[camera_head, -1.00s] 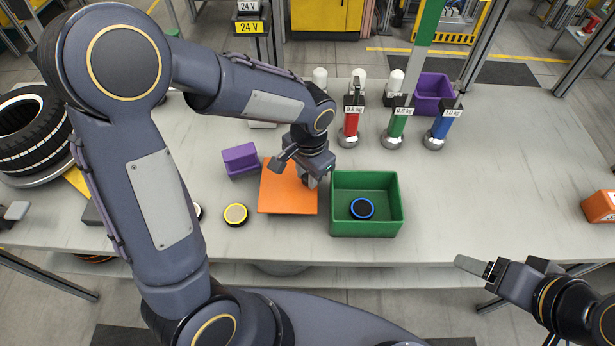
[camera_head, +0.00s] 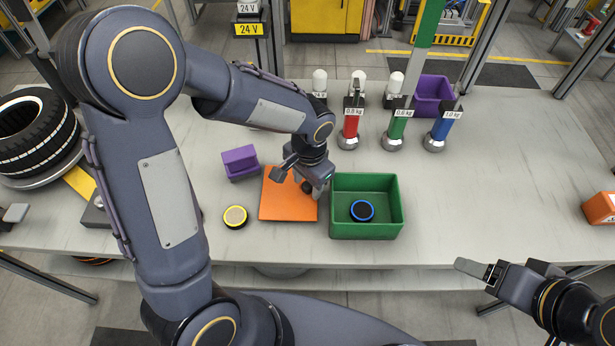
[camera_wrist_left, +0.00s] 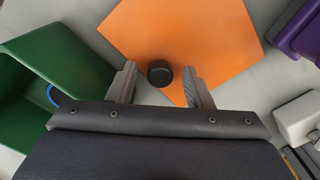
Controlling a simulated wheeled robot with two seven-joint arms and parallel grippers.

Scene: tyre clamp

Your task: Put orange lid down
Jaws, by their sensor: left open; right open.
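The orange lid (camera_head: 288,208) is a flat square that lies on the table, just left of the green crate (camera_head: 366,232). A round black knob stands up from the lid (camera_wrist_left: 193,35) and shows in the left wrist view. My left gripper (camera_head: 310,190) is over the lid's right part. In the left wrist view its two fingers are apart, with the knob (camera_wrist_left: 160,73) between and a little beyond the fingertips. They do not visibly touch the knob. My right gripper (camera_head: 478,270) is open and empty at the lower right, in front of the table's edge.
The green crate holds a blue-rimmed black disc (camera_head: 362,210). A yellow-rimmed disc (camera_head: 235,217) and a purple box (camera_head: 240,162) are left of the lid.

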